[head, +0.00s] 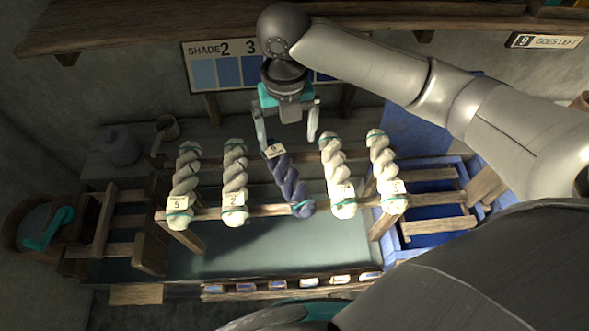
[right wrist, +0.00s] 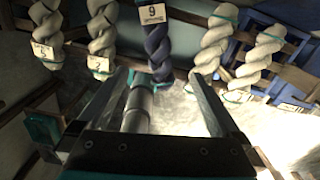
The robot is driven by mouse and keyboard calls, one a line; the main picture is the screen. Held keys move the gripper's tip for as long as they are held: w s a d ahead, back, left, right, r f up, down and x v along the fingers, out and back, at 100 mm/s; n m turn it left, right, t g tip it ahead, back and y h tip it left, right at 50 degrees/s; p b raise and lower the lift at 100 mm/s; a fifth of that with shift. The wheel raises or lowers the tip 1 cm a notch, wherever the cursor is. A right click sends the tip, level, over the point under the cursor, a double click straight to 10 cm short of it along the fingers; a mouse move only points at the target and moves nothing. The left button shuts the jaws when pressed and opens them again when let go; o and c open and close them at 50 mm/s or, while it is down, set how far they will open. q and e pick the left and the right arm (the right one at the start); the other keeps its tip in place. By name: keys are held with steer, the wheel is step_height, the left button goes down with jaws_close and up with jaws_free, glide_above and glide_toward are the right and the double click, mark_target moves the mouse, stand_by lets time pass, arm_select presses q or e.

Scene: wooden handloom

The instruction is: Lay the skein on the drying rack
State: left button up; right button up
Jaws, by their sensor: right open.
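A dark blue twisted skein (head: 289,184) with a tag lies across the wooden rail of the drying rack (head: 264,211), in the middle, slightly tilted. In the right wrist view the blue skein (right wrist: 156,42) carries a tag reading 9. Two white skeins (head: 235,180) (head: 185,184) lie to its left and two more (head: 337,177) (head: 385,172) to its right. My right gripper (head: 287,141) is open at the blue skein's far end. In the right wrist view its fingers (right wrist: 158,82) are spread around the near end's line, with no clear contact. My left gripper is not seen.
A shade board (head: 202,75) stands behind, and a sign (head: 544,41) reads "9 GOES LEFT". A blue crate (head: 440,240) with wooden slats is at right. A wooden frame (head: 120,222), a jug (head: 118,147) and a brown tub (head: 22,222) are at left.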

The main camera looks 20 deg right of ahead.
steer(key=n, duration=0.2)
glide_toward(287, 172)
steer(key=shift+n, duration=0.4)
steer(key=f, duration=0.5)
steer(key=shift+s+d+f, duration=0.1)
steer(key=shift+s+f, duration=0.1)
steer(key=shift+f, duration=0.15)
steer(key=shift+w+f+p, duration=0.1)
steer(key=shift+f+p, duration=0.3)
steer(key=shift+f, duration=2.25)
steer(key=shift+r, duration=0.1)
jaws_close()
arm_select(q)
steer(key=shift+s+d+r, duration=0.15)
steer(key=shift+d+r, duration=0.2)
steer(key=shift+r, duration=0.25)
arm_select(e)
steer(key=shift+r, duration=0.1)
